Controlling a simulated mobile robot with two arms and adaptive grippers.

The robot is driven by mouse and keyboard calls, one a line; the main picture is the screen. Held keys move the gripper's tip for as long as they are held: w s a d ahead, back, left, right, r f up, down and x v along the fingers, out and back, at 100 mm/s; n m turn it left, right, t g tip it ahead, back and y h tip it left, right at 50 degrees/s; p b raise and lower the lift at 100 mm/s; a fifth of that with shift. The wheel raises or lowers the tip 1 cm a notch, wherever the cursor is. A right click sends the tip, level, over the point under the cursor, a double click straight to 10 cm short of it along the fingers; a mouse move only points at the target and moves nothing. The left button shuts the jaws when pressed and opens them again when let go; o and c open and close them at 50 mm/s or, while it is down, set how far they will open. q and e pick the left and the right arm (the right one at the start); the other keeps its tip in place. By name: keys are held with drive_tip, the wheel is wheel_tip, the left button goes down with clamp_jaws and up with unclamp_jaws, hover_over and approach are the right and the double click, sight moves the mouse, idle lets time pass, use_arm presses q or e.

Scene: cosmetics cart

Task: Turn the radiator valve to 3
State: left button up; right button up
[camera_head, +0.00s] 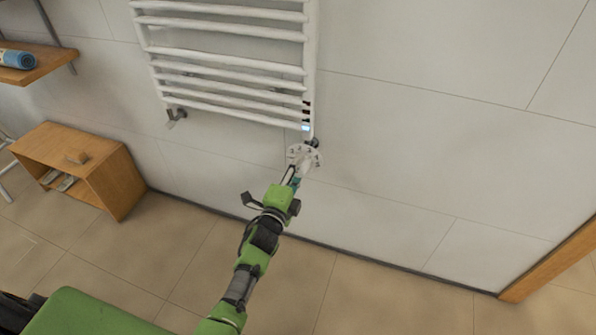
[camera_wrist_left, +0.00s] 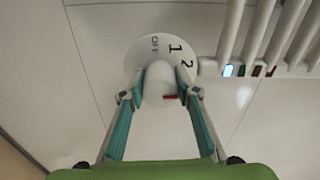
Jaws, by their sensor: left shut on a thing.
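The white radiator valve has a round dial (camera_head: 305,152) at the lower right corner of the towel radiator. My left gripper (camera_head: 296,174) reaches up to the valve. In the left wrist view its teal-padded fingers (camera_wrist_left: 160,76) are shut on the knob, one on each side. My right gripper is not in view.
The white towel radiator (camera_head: 225,73) hangs on the tiled wall above the valve. The wall right of the valve is clear. A wooden frame edge is at far right.

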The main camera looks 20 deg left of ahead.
use_arm(q)
drive_tip(key=shift+f+m+b, duration=0.1)
drive_tip(key=shift+m+b, duration=0.3)
drive_tip(key=shift+m, duration=0.7)
drive_tip(key=shift+m+b, duration=0.3)
drive_tip(key=shift+m, duration=0.7)
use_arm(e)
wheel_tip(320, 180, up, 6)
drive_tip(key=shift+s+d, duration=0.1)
use_arm(q)
drive_tip(key=o, duration=1.1)
drive_tip(key=s, duration=1.2)
drive_tip(key=shift+a, duration=0.15)
